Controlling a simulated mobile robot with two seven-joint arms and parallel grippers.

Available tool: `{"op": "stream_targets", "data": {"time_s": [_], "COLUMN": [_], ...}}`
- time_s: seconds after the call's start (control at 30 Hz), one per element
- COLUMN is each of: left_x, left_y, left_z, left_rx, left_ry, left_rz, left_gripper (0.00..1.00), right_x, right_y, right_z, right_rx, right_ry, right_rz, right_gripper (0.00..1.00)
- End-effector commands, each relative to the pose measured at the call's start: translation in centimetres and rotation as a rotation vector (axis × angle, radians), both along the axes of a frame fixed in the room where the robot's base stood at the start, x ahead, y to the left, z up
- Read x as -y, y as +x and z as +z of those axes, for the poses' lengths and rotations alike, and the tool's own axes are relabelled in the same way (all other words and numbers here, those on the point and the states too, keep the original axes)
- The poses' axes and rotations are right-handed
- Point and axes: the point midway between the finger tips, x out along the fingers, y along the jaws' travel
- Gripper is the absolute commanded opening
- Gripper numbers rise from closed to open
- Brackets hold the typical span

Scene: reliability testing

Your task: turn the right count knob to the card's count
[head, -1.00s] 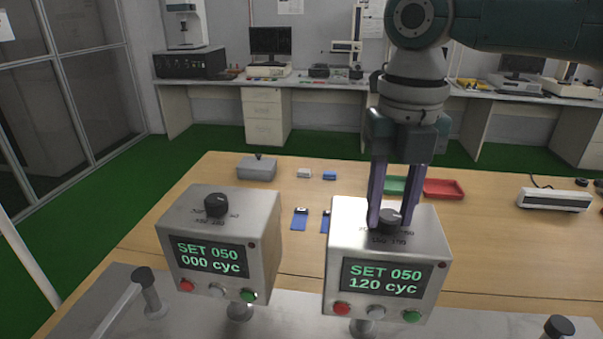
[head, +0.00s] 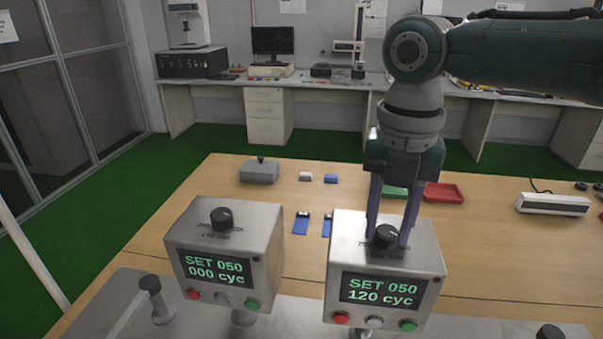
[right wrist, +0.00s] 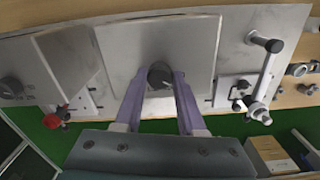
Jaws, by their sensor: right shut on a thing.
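The right counter box (head: 420,262) is a grey metal box with a black count knob (head: 385,236) on its top. Its display (head: 383,291) reads SET 050 and 120 cyc. My right gripper (head: 389,240) points down with its purple fingers shut on that knob. In the right wrist view the knob (right wrist: 160,75) sits between the two fingertips (right wrist: 160,80). The fingers partly hide the dial marks around it. The left counter box (head: 262,245) has its own black knob (head: 221,218) and reads SET 050 and 000 cyc. No card with a readable count shows. My left gripper is not in view.
Red, grey and green buttons line each box's lower front. Behind the boxes on the wooden table (head: 480,265) are blue clips (head: 301,224), a grey block (head: 259,171), a red tray (head: 445,192) and a white device (head: 552,204). A post with a handle (head: 155,298) stands at front left.

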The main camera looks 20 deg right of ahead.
Motion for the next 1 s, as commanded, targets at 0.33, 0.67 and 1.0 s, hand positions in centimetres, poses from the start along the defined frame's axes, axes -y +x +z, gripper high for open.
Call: {"op": "stream_targets", "data": {"time_s": [0.33, 0.67, 1.0], "left_x": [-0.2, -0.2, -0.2], "left_y": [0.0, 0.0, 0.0], "left_z": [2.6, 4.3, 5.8], "left_rx": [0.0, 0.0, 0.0], "left_ry": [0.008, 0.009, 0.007], "left_rz": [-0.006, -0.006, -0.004], "left_gripper": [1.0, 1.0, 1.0], "right_x": [-0.1, -0.1, -0.1], "right_y": [-0.1, -0.1, 0.0], "right_z": [0.3, 0.3, 0.3], "right_rx": [-0.003, -0.003, -0.003], "right_ry": [0.001, 0.001, 0.001], "right_rz": [-0.33, -0.642, -0.966], "right_gripper": [0.0, 0.0, 0.0]}}
